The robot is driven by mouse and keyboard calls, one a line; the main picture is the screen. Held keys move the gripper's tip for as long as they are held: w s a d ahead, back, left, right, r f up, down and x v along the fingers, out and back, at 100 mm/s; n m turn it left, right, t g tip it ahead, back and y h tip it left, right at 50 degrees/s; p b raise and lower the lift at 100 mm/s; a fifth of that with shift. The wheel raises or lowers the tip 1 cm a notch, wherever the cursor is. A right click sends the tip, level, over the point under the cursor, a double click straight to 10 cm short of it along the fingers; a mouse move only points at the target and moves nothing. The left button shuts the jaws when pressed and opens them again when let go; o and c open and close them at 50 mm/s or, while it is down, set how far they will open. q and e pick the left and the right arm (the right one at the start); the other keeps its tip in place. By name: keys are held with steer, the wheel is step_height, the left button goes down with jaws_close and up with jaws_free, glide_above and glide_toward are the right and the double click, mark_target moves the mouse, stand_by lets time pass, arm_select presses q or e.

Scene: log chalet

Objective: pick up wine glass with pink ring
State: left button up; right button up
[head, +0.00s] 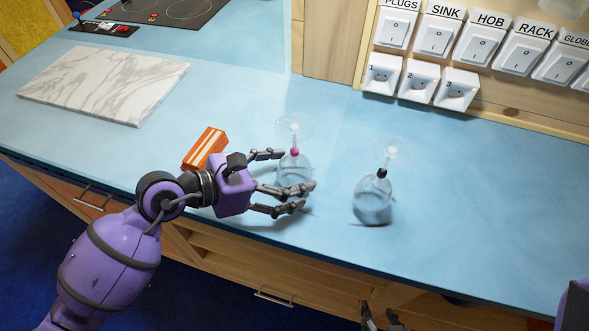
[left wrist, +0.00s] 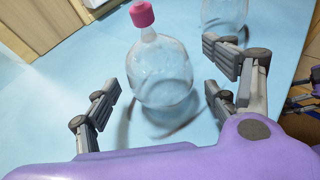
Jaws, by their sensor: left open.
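The wine glass with the pink ring (head: 294,170) stands upside down on the blue counter, bowl down and foot up. The ring (head: 295,152) sits on its stem; the left wrist view shows the bowl (left wrist: 160,65) and ring (left wrist: 142,14) close up. My left gripper (head: 293,178) is open, with its fingers on either side of the bowl. In the left wrist view gaps show between the fingers (left wrist: 160,92) and the glass. Two dark fingers of my right gripper (head: 380,318) show at the bottom edge of the head view; the rest is cut off.
A similar upside-down glass with a black ring (head: 372,200) stands to the right. An orange striped block (head: 205,148) lies behind my left wrist. A marble board (head: 105,82) and hob (head: 165,10) are farther left. Switches (head: 440,38) line the back; the right counter is clear.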

arm_select(q)
steer(key=shift+c, duration=0.3)
steer(key=c, duration=0.9)
